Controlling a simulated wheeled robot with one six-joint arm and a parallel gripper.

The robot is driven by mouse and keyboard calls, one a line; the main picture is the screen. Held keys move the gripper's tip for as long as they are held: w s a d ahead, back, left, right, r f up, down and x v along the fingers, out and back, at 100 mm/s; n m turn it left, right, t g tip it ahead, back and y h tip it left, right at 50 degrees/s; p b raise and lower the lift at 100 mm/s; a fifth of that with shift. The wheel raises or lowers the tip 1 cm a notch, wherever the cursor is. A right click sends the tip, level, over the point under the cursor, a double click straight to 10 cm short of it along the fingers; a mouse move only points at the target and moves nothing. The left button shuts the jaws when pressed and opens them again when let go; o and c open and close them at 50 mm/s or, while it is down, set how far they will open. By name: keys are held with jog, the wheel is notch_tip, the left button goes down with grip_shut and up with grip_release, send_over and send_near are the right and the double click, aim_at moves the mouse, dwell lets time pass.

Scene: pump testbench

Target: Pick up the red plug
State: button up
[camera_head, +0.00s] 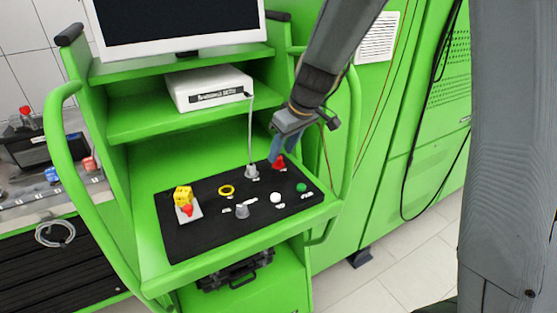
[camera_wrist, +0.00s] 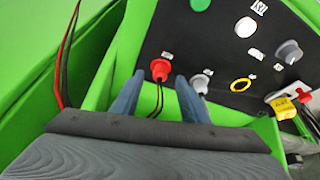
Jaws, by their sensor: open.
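The red plug (camera_wrist: 160,70) stands on the black mat (camera_wrist: 235,85) near its edge, with dark and red cables by it in the wrist view. In the head view the red plug (camera_head: 279,163) is at the mat's back right, partly hidden by my gripper. My gripper (camera_head: 282,150) is just above and beside it. In the wrist view my gripper (camera_wrist: 155,85) has its two blue fingers apart, open and empty. The plug shows beyond and between the fingertips. I cannot tell whether a finger touches it.
A grey plug (camera_head: 252,172) with a cable stands close left of the red plug. The mat (camera_head: 190,238) also holds a yellow ring (camera_head: 226,190), a white knob (camera_head: 275,197), a green knob (camera_head: 301,187) and a yellow block (camera_head: 183,195). Green rails and a shelf with a white box (camera_head: 208,87) surround it.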

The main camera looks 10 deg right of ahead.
jog(key=shift+x, duration=1.4)
jog(key=c, duration=1)
jog(key=shift+r, duration=0.15)
jog(key=shift+r, duration=0.5)
notch_tip(320, 180, up, 2)
jog(key=shift+r+b, duration=0.1)
jog(key=shift+b, duration=0.3)
jog(key=s+a+b, duration=0.3)
jog(key=s+a, duration=0.9)
jog(key=a, duration=0.1)
jog(key=shift+s+b, duration=0.25)
jog(key=shift+b, duration=0.1)
